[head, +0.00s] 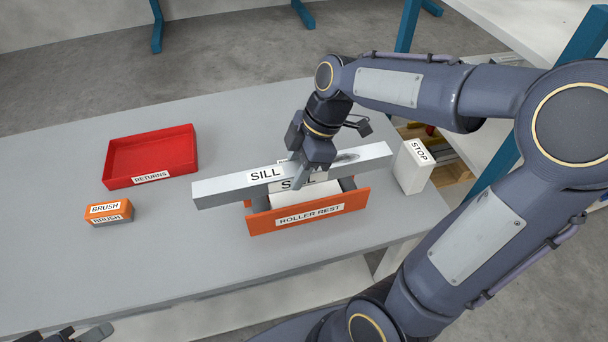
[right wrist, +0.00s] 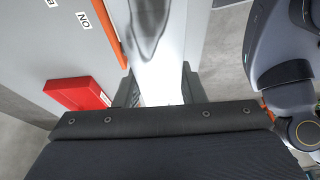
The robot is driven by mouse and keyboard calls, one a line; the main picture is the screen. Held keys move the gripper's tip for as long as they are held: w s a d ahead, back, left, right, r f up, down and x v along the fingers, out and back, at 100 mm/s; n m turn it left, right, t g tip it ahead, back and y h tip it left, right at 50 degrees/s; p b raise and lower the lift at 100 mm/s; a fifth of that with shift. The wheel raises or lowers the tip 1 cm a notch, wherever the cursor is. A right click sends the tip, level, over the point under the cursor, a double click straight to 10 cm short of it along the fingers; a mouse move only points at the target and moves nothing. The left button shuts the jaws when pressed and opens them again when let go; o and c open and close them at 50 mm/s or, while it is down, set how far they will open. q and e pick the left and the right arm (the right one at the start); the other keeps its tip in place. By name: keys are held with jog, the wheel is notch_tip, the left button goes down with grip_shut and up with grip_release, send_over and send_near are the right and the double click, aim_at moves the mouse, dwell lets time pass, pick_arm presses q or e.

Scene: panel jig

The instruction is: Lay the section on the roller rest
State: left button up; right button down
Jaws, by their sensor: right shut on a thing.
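The section is a long pale grey bar labelled SILL (head: 225,185). It lies across the upper part of the orange roller rest (head: 308,214), with both ends sticking out past it. I cannot tell whether it touches the rollers. My right gripper (head: 303,172) is shut on the bar near its middle. In the right wrist view the bar (right wrist: 160,75) runs between the fingers and has a dark grey smudge. Part of my left gripper (head: 85,334) shows at the bottom left edge; its jaws are cut off.
A red RETURNS tray (head: 151,178) stands at the back left, with an orange BRUSH block (head: 109,212) in front of it. A white STOP block (head: 413,167) stands just beyond the bar's right end. The grey table (head: 180,260) is clear at the front left.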

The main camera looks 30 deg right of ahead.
send_over(305, 191)
jog(key=f, duration=0.5)
jog(key=shift+s+a, duration=0.15)
jog(key=shift+a, duration=0.05)
jog(key=f, duration=0.3)
jog(key=shift+w+d+f, duration=0.15)
jog(key=shift+w+d, duration=0.05)
jog(key=shift+d, duration=0.05)
jog(key=shift+f, duration=0.3)
jog(key=shift+f+b, duration=0.45)
jog(key=shift+b, duration=0.05)
jog(key=c, duration=0.9)
grip_release()
jog(key=shift+r, duration=0.15)
